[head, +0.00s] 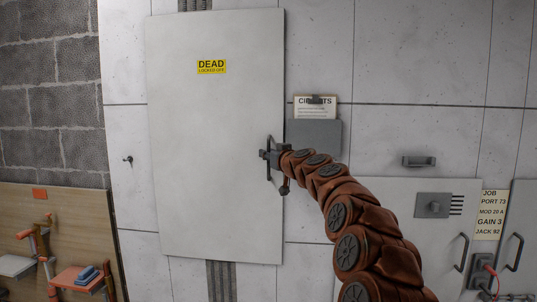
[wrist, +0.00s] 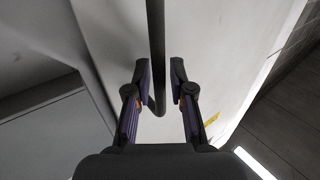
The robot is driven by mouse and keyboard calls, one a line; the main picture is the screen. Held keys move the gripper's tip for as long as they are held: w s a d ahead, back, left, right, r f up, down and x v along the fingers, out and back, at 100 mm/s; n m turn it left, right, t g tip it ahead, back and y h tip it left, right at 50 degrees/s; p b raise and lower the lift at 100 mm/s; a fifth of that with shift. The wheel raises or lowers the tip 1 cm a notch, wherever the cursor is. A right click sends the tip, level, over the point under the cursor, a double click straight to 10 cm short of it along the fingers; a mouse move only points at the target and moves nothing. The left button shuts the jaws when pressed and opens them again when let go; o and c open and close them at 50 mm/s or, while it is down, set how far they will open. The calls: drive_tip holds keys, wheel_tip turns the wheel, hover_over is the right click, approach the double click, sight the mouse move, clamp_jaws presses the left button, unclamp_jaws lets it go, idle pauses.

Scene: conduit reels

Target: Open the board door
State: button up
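The board door (head: 210,150) is a tall pale panel on the white wall, with a yellow "DEAD LOCKED OFF" label (head: 211,67) near its top. Its dark upright bar handle (head: 268,172) is at the right edge. My gripper (head: 270,155) is at this handle, reaching in from the right. In the wrist view, the handle bar (wrist: 157,50) runs between the two fingers of my gripper (wrist: 160,78). A gap shows on each side of the bar, so the fingers are open around it. I cannot tell whether the door is slightly ajar.
A grey box with a "CIRCUITS" sheet (head: 315,107) is right of the door, close to my arm. Lower right are a grey cabinet (head: 400,215) with handles and a job note (head: 491,214). A wooden rack (head: 45,240) stands lower left.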

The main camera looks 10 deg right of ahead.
clamp_jaws()
drive_tip(key=shift+s, duration=0.2)
idle(0.6)
